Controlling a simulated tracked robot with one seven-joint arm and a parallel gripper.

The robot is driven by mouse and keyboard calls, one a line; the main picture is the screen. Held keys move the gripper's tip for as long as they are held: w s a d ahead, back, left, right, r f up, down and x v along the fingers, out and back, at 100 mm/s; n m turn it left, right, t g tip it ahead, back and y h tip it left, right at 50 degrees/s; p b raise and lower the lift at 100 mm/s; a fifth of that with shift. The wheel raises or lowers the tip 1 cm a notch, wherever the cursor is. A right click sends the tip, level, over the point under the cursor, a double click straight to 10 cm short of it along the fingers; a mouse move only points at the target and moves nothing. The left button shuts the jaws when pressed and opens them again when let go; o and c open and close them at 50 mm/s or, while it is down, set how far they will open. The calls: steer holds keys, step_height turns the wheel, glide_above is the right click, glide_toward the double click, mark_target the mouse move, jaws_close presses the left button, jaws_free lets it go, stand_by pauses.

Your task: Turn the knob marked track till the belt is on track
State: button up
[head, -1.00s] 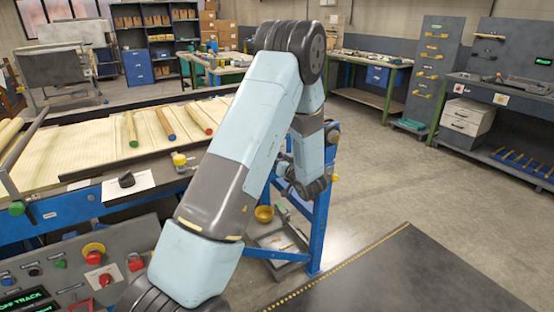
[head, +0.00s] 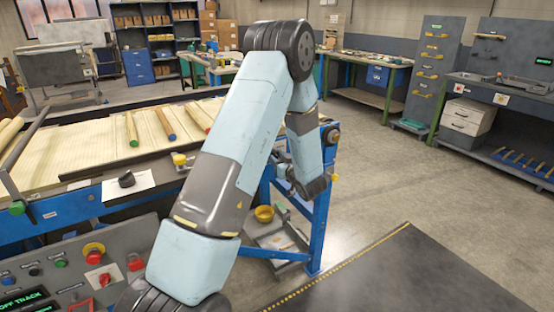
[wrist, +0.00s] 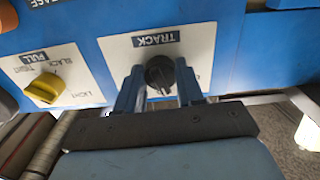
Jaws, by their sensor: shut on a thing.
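The black knob marked TRACK (wrist: 160,72) sits on a white label plate on the blue machine frame, in the wrist view. My gripper (wrist: 160,92) is shut on this knob, with one finger at each side of it. In the head view the knob and my fingers are hidden behind my arm. A display on the grey control panel (head: 66,258) at the lower left reads OFF TRACK (head: 22,301) in green. The belt (head: 90,142) carries several turned wood pieces with coloured ends.
The floor to the right is clear.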

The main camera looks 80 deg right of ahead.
steer(key=n, duration=0.4)
steer(key=shift+n, duration=2.3)
steer(key=o, duration=1)
steer(key=shift+o, duration=0.2)
steer(key=shift+s, duration=0.1)
steer(key=v, duration=1.3)
steer(key=shift+s+a, duration=0.2)
steer(key=shift+a, duration=0.1)
